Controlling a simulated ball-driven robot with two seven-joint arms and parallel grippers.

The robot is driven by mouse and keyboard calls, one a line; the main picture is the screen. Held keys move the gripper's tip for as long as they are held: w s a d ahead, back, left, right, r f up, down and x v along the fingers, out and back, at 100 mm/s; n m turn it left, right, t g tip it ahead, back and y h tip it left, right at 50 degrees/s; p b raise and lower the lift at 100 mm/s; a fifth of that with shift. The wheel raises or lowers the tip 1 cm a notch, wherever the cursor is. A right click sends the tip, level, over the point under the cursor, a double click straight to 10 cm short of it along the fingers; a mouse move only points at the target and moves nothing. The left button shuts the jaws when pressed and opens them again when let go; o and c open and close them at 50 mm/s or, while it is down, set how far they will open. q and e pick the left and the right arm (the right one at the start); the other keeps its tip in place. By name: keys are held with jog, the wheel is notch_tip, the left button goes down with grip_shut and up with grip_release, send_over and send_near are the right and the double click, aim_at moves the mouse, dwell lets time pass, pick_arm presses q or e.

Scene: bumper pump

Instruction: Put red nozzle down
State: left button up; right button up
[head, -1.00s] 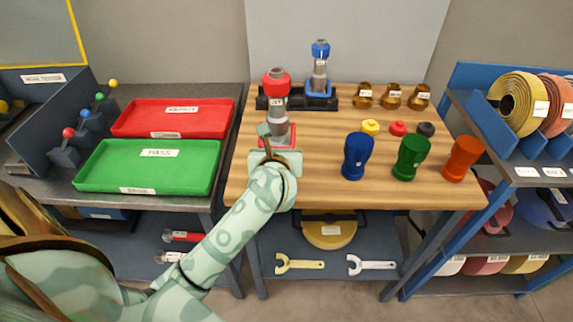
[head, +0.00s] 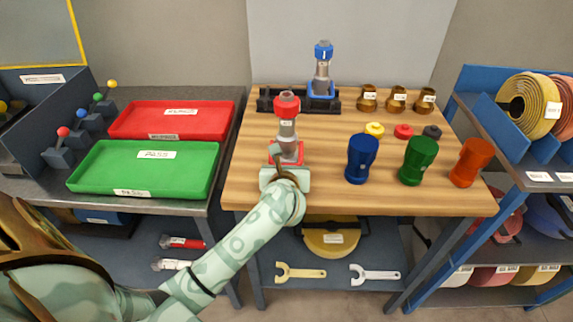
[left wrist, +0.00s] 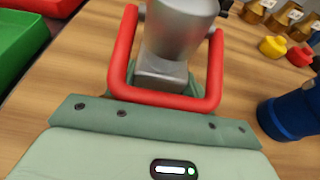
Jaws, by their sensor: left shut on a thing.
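The red nozzle (head: 287,128) has a red tip ring, a grey body and a red handle at its base. It is upright over the left part of the wooden table (head: 245,180). My left gripper (head: 286,168) is shut on it low down, by the red handle. In the left wrist view the red handle (left wrist: 121,60) frames the grey body (left wrist: 178,35) just beyond the gripper. I cannot tell whether its base touches the table. The blue nozzle (head: 323,70) stands upright in the black rack (head: 275,105) behind. My right gripper is not in view.
Blue (head: 361,158), green (head: 417,160) and orange (head: 472,162) bottle-like pieces stand to the right. Small caps and brass fittings (head: 397,99) are behind them. Red (head: 180,121) and green (head: 140,172) trays lie left. Bare wood surrounds the nozzle.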

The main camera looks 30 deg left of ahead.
pick_arm(q)
jog(key=o, duration=1.4)
jog(key=shift+o, duration=0.2)
jog(key=shift+s+d+r, duration=0.15)
jog(key=shift+s+r, duration=0.05)
jog(key=shift+r, duration=0.05)
jog(key=p+v, duration=0.3)
jog(key=v, duration=0.8)
jog(key=shift+s, duration=0.25)
jog(key=shift+d, duration=0.1)
